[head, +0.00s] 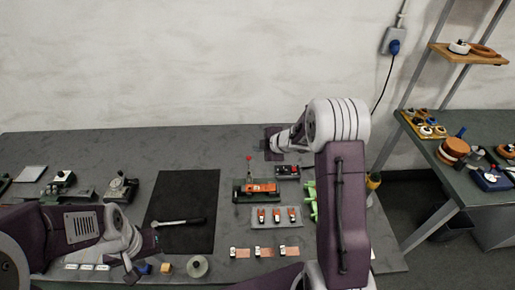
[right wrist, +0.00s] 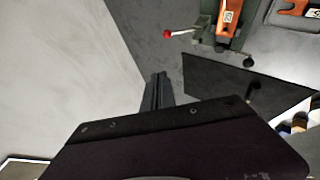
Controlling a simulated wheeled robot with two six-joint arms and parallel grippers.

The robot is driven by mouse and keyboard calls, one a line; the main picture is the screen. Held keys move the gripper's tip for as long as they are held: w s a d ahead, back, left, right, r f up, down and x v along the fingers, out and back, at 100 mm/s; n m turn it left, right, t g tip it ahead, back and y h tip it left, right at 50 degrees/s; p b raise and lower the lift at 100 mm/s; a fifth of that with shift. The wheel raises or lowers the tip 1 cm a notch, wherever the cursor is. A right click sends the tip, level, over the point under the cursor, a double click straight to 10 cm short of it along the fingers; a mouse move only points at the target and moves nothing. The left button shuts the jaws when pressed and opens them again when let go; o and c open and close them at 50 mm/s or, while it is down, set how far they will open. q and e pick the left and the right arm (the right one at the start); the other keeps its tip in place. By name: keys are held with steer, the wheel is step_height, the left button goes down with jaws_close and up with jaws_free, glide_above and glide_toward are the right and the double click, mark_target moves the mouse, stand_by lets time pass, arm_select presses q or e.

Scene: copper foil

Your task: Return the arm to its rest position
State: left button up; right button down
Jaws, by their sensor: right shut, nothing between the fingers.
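My right arm (head: 342,200) reaches up from the front right of the grey table and bends over toward its back edge. My right gripper (head: 270,142) is at the back edge near the wall, in front of the dark plate of its wrist. In the right wrist view its dark fingers (right wrist: 157,92) are shut together with nothing between them. My left arm comes in from the left over the front of the table. My left gripper (head: 148,250) is low beside the front edge of the black mat; its fingers are too small and dark to tell whether they are open.
A black mat (head: 170,205) bears a wrench-like tool (head: 182,222). An orange device with a red-knobbed lever (head: 258,187) stands right of it, behind a grey tray (head: 276,223) of small orange-and-white parts. Green holders (head: 311,200) are close beside my right arm. A shelf unit (head: 468,54) stands at right.

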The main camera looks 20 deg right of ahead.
steer(key=shift+w+f, duration=0.1)
steer(key=shift+w, duration=0.05)
steer(key=s+a+r+m+t+b, duration=0.1)
steer(key=a+r+b, duration=0.3)
steer(key=a+r, duration=0.15)
steer(key=s+f+m+g+h, duration=0.1)
steer(key=s+f+m+g, duration=0.1)
steer(key=s+m, duration=0.3)
steer(key=s+d+f+m+g+h, duration=0.1)
steer(key=s+f+m+g, duration=0.2)
steer(key=s, duration=1)
steer(key=s+f+m+g+h+b, duration=0.1)
steer(key=s+f+m+g, duration=0.2)
steer(key=s+f+m, duration=0.3)
steer(key=s+m, duration=0.2)
steer(key=s, duration=0.2)
steer(key=shift+d, duration=0.4)
